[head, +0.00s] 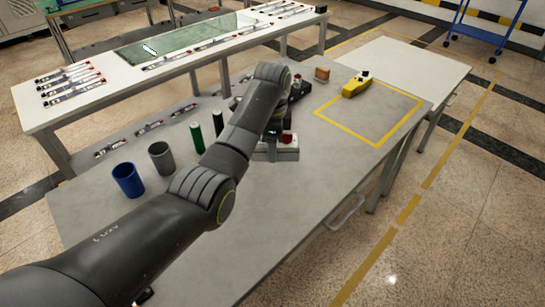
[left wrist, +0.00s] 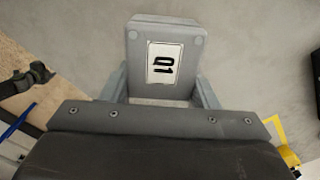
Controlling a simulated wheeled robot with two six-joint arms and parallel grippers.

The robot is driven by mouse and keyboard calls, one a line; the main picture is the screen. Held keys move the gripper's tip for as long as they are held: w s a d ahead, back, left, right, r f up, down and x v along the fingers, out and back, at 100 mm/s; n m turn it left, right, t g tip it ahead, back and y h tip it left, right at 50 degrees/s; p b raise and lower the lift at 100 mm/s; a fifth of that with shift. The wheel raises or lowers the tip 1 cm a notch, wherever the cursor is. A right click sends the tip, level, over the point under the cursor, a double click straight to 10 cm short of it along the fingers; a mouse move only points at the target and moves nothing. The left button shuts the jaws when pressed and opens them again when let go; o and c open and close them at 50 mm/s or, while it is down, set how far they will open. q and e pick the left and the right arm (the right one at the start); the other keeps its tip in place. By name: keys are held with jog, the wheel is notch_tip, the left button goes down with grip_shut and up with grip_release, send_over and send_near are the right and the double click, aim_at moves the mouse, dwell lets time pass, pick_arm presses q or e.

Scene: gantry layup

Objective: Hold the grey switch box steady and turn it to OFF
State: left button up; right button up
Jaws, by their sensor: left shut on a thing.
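The grey switch box (head: 286,154) stands on the grey table, partly hidden behind my left arm in the head view. A small dark and red part (head: 287,137) shows at its top; which way a switch points cannot be made out. My left gripper (left wrist: 162,90) is shut on the box, one finger along each side. In the head view my arm hides most of this gripper. My right gripper is not in view.
A blue cup (head: 128,181), a grey cup (head: 161,158) and a green cylinder (head: 196,137) stand left of my arm. A yellow tool (head: 356,86) lies by a yellow taped square (head: 376,142). The table (head: 330,170) is clear at the box's right front.

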pick_arm(q)
jog(key=shift+r, duration=0.65)
jog(key=shift+f, duration=0.15)
send_over(273, 175)
jog(key=shift+s+f+b, duration=0.1)
jog(key=shift+f+b, duration=0.3)
jog(key=shift+f, duration=1.75)
jog(key=shift+f+b, duration=0.75)
jog(key=shift+f, duration=1.8)
jog(key=shift+f, duration=0.25)
jog(key=shift+r+p, duration=0.2)
jog(key=shift+p, duration=0.55)
